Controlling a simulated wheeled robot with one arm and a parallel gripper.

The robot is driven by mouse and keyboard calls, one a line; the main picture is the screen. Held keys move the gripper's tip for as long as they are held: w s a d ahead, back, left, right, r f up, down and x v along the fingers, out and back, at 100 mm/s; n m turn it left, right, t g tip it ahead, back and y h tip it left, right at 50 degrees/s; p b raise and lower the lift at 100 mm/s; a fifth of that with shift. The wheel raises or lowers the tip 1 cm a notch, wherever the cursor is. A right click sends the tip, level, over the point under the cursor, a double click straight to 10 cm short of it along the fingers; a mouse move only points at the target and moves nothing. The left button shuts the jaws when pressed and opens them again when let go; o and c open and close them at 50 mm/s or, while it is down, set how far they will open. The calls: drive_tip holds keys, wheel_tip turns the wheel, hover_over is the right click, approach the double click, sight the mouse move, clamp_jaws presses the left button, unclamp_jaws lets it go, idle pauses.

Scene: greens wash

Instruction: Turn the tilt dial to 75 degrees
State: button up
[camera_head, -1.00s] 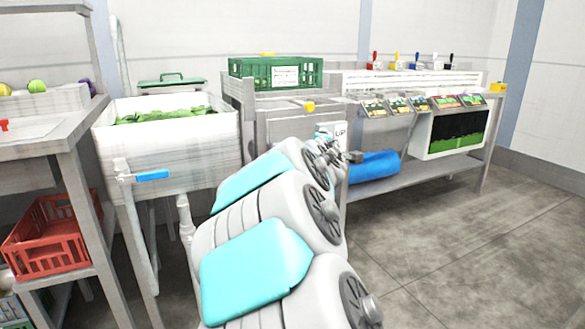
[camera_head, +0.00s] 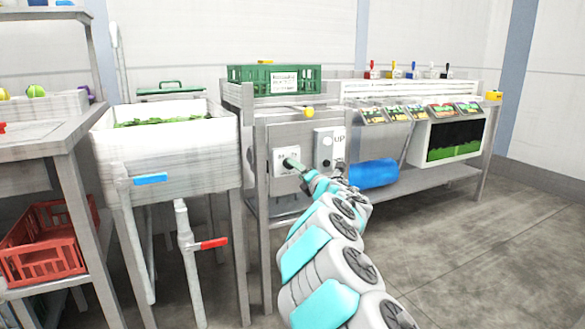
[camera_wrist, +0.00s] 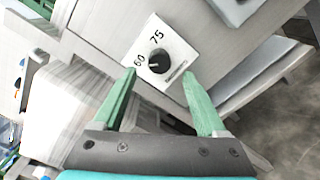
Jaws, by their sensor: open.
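The tilt dial (camera_wrist: 157,62) is a round black knob on a white plate (camera_wrist: 176,45) marked 60 and 75. In the wrist view it lies ahead of my gripper (camera_wrist: 160,85), between the lines of its two green fingers, which are open and apart from the knob. The knob's pointer is too small to read surely. In the head view the dial's plate (camera_head: 280,160) is on the front of the grey cabinet, and my gripper (camera_head: 296,165) is in front of it, partly hiding the plate and knob.
A grey panel marked UP (camera_head: 323,148) is right of the dial plate. A green crate (camera_head: 250,84) stands on top. A blue cylinder (camera_head: 373,173) lies on the shelf to the right. The white sink basin (camera_head: 165,158) is to the left, with a red-handled pipe (camera_head: 214,243) below.

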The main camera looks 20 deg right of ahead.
drive_tip(key=shift+w+a, duration=0.1)
drive_tip(key=shift+w, duration=2.3)
clamp_jaws()
